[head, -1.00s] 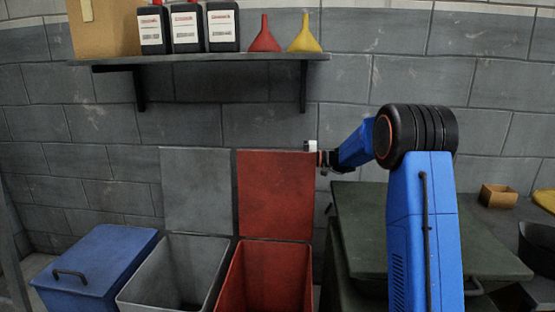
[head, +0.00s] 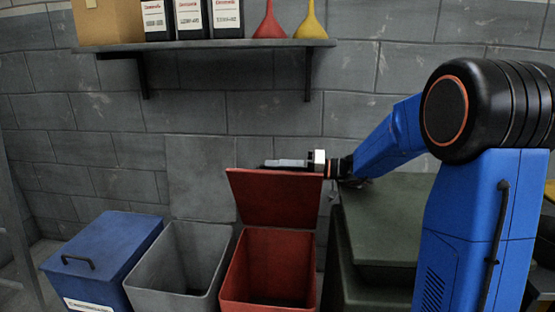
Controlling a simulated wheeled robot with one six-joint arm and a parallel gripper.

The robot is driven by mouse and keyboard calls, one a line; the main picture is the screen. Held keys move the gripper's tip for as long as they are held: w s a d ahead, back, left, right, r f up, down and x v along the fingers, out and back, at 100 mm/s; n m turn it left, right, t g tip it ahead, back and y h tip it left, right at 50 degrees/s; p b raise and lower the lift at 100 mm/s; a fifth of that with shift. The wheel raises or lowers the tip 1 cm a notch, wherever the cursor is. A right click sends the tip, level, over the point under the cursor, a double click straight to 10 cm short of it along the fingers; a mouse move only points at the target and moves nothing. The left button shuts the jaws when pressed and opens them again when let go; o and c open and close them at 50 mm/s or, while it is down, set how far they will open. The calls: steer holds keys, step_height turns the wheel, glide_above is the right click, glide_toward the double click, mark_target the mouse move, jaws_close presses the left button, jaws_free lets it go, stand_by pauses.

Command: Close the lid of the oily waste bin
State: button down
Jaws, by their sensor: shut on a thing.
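The red bin (head: 240,285) stands open on the floor, and I see into its dark inside. No label naming the oily waste bin is readable on the red bin.
Left of it stand an open grey bin (head: 150,290) with its lid (head: 200,178) upright against the wall, and a closed blue bin (head: 110,235).

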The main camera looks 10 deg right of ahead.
steer(key=shift+s+a+f, duration=0.2)
steer(key=shift+s+f, duration=0.1)
steer(key=shift+s, duration=0.35)
steer(key=c, duration=1.8)
jaws_free()
steer(key=shift+c, duration=0.2)
steer(key=shift+r, duration=0.1)
step_height(320, 180, up, 10)
